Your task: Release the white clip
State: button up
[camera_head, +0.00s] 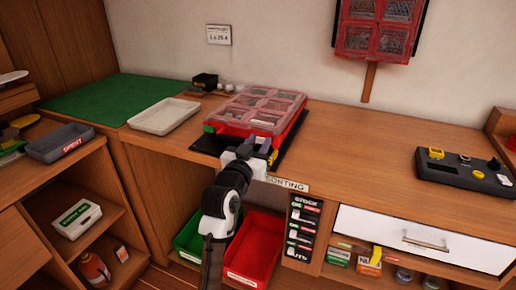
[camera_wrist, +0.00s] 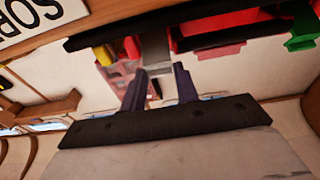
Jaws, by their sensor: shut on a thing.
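A red case (camera_head: 240,120) with clear compartment lids lies on a black mat on the wooden counter. My gripper (camera_head: 262,148) is at the case's front edge, toward its right end. In the wrist view, the two dark fingers of my gripper (camera_wrist: 160,70) are on either side of a pale grey-white clip (camera_wrist: 156,45), shut on it at the case's edge. The clip's lower part is hidden between the fingers. Beside it are a red clip (camera_wrist: 131,47) and a yellow clip (camera_wrist: 103,55). A green clip (camera_wrist: 302,40) is at the far end of that edge.
A white tray (camera_head: 165,116) and a green mat (camera_head: 112,98) lie left of the case. A black panel (camera_head: 465,174) with knobs is at the right, with clear counter between. Green and red bins (camera_head: 253,250) stand below the counter, near my arm.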

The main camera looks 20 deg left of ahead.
jog(key=o, duration=1)
jog(key=s+b, duration=0.1)
jog(key=s, duration=0.3)
jog(key=s+f+b, duration=0.1)
jog(key=s+b, duration=0.1)
jog(key=s, duration=0.3)
jog(key=s+b, duration=0.1)
jog(key=s, duration=0.3)
jog(key=shift+s+a+f, duration=0.2)
jog(key=shift+s+f, duration=0.1)
jog(key=shift+s, duration=0.1)
